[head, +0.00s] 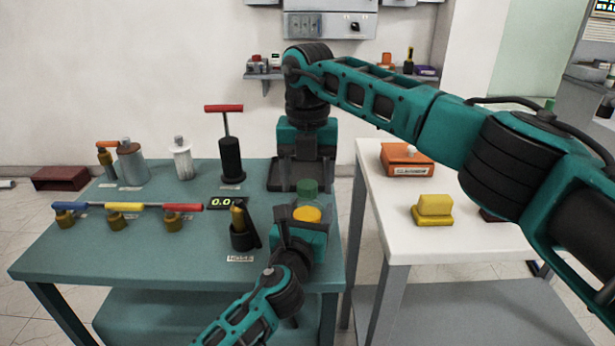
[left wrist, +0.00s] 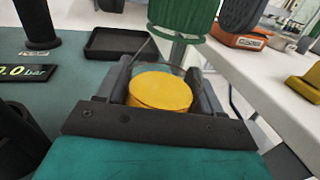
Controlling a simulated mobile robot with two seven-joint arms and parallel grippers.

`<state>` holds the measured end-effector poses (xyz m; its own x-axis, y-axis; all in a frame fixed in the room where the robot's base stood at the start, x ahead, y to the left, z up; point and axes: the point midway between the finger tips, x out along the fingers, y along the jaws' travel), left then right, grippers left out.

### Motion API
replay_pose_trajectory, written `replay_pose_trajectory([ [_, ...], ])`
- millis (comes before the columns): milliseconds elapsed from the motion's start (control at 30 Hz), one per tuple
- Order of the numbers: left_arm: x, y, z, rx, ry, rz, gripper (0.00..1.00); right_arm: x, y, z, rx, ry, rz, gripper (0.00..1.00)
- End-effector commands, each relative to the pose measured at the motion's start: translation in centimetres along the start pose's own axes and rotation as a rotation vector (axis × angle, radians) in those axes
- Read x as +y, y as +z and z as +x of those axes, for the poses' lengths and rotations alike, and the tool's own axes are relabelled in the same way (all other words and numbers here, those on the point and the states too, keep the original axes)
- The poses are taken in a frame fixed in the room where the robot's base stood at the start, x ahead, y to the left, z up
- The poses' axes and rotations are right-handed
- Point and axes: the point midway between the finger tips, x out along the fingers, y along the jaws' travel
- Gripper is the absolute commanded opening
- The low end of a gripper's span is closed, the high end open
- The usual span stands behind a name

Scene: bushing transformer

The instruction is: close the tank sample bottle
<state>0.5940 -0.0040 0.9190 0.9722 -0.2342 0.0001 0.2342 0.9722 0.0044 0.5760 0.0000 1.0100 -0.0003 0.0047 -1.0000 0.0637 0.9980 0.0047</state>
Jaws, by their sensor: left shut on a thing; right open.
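The sample bottle looks like clear glass with a yellow filling (head: 307,214) and a green ribbed cap (head: 307,187) above it. My left gripper (head: 303,222) is shut around the bottle near the front right of the teal table. In the left wrist view the round yellow filling (left wrist: 160,91) sits between the fingers, and the green cap (left wrist: 184,16) stands beyond it.
The teal table (head: 150,255) carries a black pump with red handle (head: 230,155), colored valves (head: 118,218), a display (head: 226,202) and a dark holder (head: 243,230). A black tray (left wrist: 113,45) lies behind the bottle. A white table (head: 385,215) stands right.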

Motion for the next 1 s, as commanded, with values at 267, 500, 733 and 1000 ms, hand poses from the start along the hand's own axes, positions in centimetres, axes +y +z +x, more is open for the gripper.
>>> replay_pose_trajectory([
  [267,0.1,-0.1,0.0,0.002,0.001,0.002,0.0,0.0,0.1,-1.1,-0.003,0.0,0.0,0.67],
  [500,0.1,-0.1,0.0,0.002,0.001,0.002,0.0,0.1,0.0,-6.0,-0.005,0.0,0.0,0.67],
  [733,0.0,-0.1,0.0,0.002,0.001,0.002,0.0,0.1,0.0,-10.4,-0.002,0.0,0.001,0.67],
  [1000,0.0,-0.1,0.0,0.001,0.001,0.001,0.0,0.0,0.0,-12.0,0.0,0.0,0.0,0.67],
])
